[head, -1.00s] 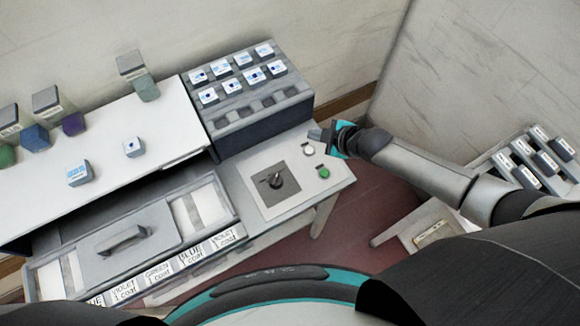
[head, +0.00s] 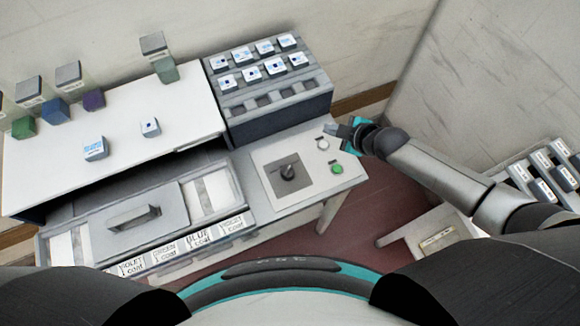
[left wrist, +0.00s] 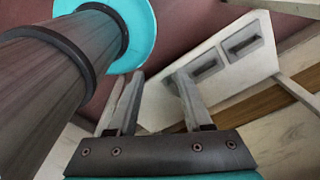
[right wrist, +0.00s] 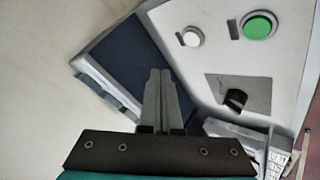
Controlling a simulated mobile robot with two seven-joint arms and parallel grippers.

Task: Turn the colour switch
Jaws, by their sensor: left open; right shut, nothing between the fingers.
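The colour switch is a black rotary knob (head: 288,172) on a grey square plate on the white panel beside the tunnel. It also shows in the right wrist view (right wrist: 235,98), right of the fingers. My right gripper (head: 334,131) is above the panel's far right part, near the white button and apart from the switch. In the right wrist view its fingers (right wrist: 160,72) are together and empty. My left gripper shows only in the left wrist view (left wrist: 158,84), with its fingers apart and nothing between them.
A white button (head: 323,144) and a green button (head: 336,168) sit right of the switch. A dark rack (head: 278,125) with labelled blocks stands behind the panel. A small tray rack (head: 520,180) stands at right.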

